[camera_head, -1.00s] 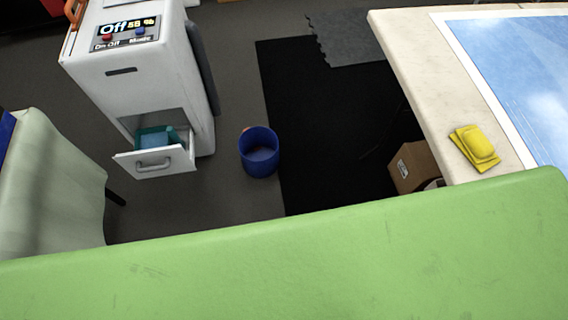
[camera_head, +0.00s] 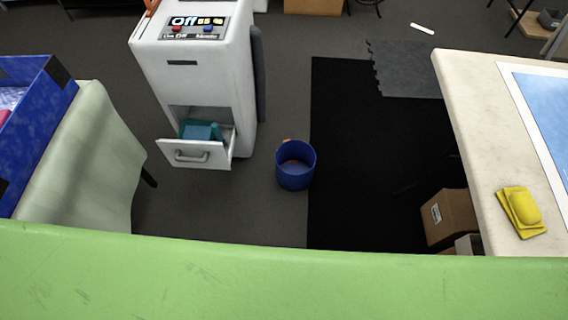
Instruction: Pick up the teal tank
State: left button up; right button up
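The teal tank (camera_head: 201,131) sits in the pulled-out drawer (camera_head: 190,154) at the lower front of a white machine (camera_head: 200,65). Only its upper part shows above the drawer front; the rest is hidden. The machine's panel (camera_head: 194,27) reads "Off" with a percentage beside it. Neither of my grippers is in view.
A blue bin (camera_head: 296,166) stands on the floor right of the drawer. A green surface (camera_head: 290,290) spans the foreground. A covered table (camera_head: 85,165) with a blue box (camera_head: 40,120) is at left. A table (camera_head: 480,140) with yellow sponges (camera_head: 522,212) is at right, cardboard boxes (camera_head: 450,218) beneath.

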aim_at(191, 130)
jog(key=i+l+u, duration=0.1)
jog(key=u, duration=0.6)
